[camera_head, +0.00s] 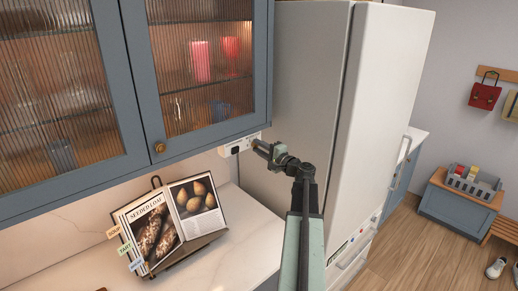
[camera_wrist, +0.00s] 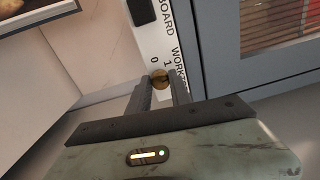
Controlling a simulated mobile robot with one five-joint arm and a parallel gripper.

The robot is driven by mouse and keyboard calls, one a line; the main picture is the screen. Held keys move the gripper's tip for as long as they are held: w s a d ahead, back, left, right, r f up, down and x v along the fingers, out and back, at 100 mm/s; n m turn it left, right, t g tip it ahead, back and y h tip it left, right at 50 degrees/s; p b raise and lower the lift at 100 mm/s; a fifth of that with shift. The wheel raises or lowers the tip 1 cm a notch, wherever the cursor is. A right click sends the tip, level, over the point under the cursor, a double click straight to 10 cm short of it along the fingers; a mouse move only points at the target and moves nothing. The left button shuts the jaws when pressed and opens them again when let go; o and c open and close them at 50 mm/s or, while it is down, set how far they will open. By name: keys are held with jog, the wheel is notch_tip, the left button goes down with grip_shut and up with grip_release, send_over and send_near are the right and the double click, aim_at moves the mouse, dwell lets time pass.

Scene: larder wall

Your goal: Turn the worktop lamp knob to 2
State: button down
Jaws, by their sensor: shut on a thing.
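The brass worktop lamp knob (camera_wrist: 160,79) sits on a white switch panel (camera_wrist: 160,42) under the wall cabinet. In the wrist view my gripper (camera_wrist: 160,86) has one finger on each side of the knob and is shut on it. The numerals 0 and 1 and part of the word "WORKT" show beside the knob. The 2 is hidden, and I cannot tell where the knob points. In the head view my gripper (camera_head: 257,147) reaches the right end of the panel (camera_head: 236,147), and it hides the knob there.
A glass-door cabinet (camera_head: 125,160) hangs just above the panel. A tall white fridge (camera_head: 305,90) stands close to the right of my arm. A cookbook (camera_head: 170,222) on a stand is on the marble worktop (camera_head: 235,250) at the lower left.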

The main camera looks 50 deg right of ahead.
jog(key=m, duration=0.4)
jog(key=shift+a+m, duration=0.15)
jog(key=shift+m, duration=2.25)
jog(key=c, duration=1.2)
grip_release()
jog(key=shift+h, duration=0.4)
jog(key=shift+o, duration=0.2)
jog(key=s, duration=0.8)
jog(key=shift+a+f, duration=0.15)
jog(key=shift+a, duration=0.15)
